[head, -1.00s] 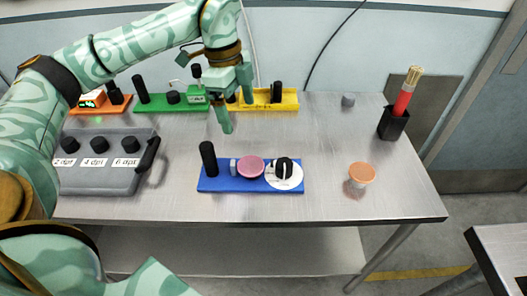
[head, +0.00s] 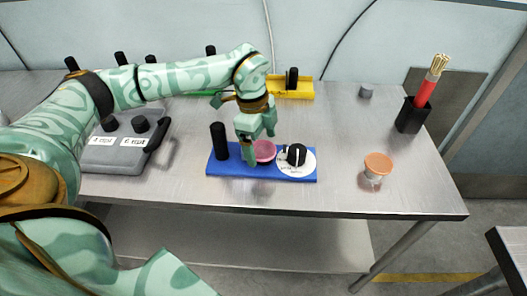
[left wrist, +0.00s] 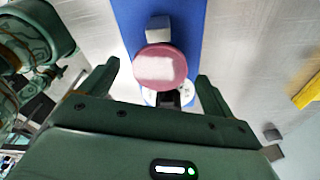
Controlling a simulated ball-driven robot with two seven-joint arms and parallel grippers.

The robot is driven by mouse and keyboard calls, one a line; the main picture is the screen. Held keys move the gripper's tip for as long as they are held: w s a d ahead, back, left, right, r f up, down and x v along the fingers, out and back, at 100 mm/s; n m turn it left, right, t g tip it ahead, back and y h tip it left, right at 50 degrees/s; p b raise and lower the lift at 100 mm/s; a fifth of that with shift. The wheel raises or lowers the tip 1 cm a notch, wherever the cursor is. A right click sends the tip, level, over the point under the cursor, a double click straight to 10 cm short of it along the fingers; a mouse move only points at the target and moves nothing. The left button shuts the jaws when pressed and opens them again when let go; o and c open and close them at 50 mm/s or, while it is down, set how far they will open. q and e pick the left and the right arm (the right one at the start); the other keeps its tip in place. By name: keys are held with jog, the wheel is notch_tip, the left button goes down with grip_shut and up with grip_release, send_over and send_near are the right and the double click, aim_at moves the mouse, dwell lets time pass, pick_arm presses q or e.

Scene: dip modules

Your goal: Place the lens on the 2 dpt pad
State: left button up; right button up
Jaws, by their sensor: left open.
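A round pink lens (head: 265,152) sits on the blue board (head: 222,168); it also shows in the left wrist view (left wrist: 150,52) with a pale reflection on it. My left gripper (head: 258,149) is open and over the board at the lens. In the left wrist view its two fingers (left wrist: 158,72) stand apart on either side of the lens, with gaps between. A grey case (head: 112,158) at the left has black knobs and labels, of which 4 dpt and 6 dpt show. The 2 dpt pad is hidden behind my left arm. My right gripper is out of view.
The blue board also carries a black post (head: 219,141) and a white dial with a black knob (head: 297,157). An orange-topped cup (head: 377,164) and a black holder with a brush (head: 411,116) stand at the right. A yellow module (head: 294,88) is behind.

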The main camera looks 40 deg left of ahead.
pick_arm(q)
jog(key=c, duration=1.1)
jog(key=shift+c, duration=0.2)
